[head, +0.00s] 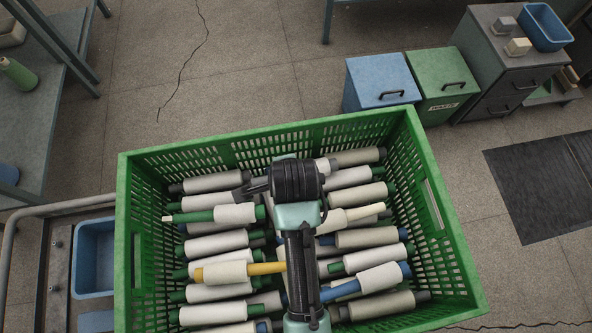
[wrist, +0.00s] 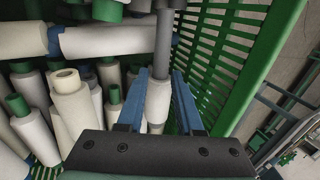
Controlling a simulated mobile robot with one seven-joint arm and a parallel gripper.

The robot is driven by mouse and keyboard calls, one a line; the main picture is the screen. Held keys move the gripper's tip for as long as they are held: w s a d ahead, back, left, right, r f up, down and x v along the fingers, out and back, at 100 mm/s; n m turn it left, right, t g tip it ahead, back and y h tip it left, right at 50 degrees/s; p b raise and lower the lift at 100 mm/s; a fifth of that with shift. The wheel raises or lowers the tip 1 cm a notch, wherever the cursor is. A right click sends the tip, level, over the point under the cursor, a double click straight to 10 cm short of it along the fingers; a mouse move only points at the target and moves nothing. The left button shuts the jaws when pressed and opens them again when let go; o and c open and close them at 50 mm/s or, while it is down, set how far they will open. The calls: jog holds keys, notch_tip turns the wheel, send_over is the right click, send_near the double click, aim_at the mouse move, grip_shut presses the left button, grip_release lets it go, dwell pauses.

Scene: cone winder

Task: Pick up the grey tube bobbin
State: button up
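In the wrist view, a bobbin with a grey tube (wrist: 164,32) and pale yarn (wrist: 158,98) lies close to the crate's slatted wall. My gripper (wrist: 161,72) has its two blue fingers on either side of the yarn. The fingers look open, with narrow gaps beside the yarn; whether either one touches it is hard to tell. I cannot tell for certain which bobbin there is the one between the fingers.
The green crate (head: 270,139) holds many pale bobbins on grey, green, blue and yellow tubes, packed closely. Its wall (wrist: 228,55) rises close to my right finger. Blue (head: 382,82) and green (head: 440,84) boxes stand beyond the crate. Open floor lies behind it.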

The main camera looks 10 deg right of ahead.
jog(key=x, duration=0.4)
jog(key=shift+a, duration=0.1)
jog(key=shift+c, duration=0.3)
grip_shut()
